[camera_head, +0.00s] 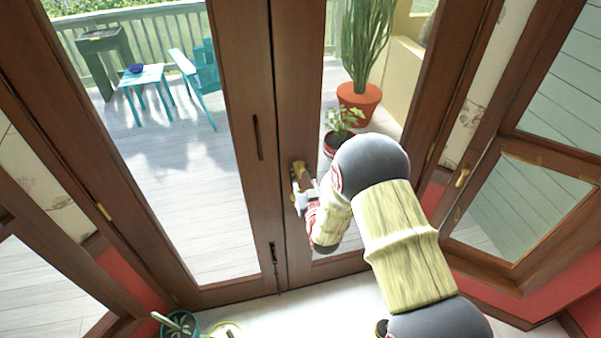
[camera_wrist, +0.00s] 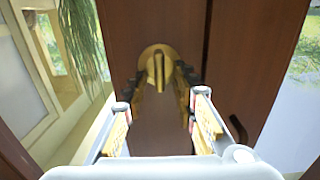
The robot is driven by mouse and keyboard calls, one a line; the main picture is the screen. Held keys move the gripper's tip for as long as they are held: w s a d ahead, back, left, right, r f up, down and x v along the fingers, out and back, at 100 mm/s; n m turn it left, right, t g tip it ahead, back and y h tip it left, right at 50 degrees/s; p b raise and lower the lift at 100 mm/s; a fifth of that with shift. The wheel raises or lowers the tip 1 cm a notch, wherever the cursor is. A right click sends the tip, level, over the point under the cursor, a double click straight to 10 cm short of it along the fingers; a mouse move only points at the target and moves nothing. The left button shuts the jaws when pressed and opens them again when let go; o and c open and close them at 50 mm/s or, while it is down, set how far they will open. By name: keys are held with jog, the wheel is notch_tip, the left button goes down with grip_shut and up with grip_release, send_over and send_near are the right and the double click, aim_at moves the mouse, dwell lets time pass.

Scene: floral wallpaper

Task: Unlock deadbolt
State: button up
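My gripper (camera_wrist: 160,86) is open, with one finger on each side of the thumb-turn. A gap shows between the fingers and the turn; I cannot tell whether either tip touches the plate. In the head view my gripper (camera_head: 302,186) is at the door's middle stile (camera_head: 299,90), and the deadbolt there is not clearly told apart from the fingers.
A dark handle (camera_wrist: 238,130) is at the lower right in the wrist view. Dark vertical hardware (camera_head: 257,137) is on the door leaf to the left. Potted plants (camera_head: 178,322) stand on the floor at bottom left. Outside are a teal chair (camera_head: 205,70) and a terracotta pot (camera_head: 359,103).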

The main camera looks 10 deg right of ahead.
jog(key=shift+w, duration=0.1)
jog(key=shift+c, duration=1.1)
grip_shut()
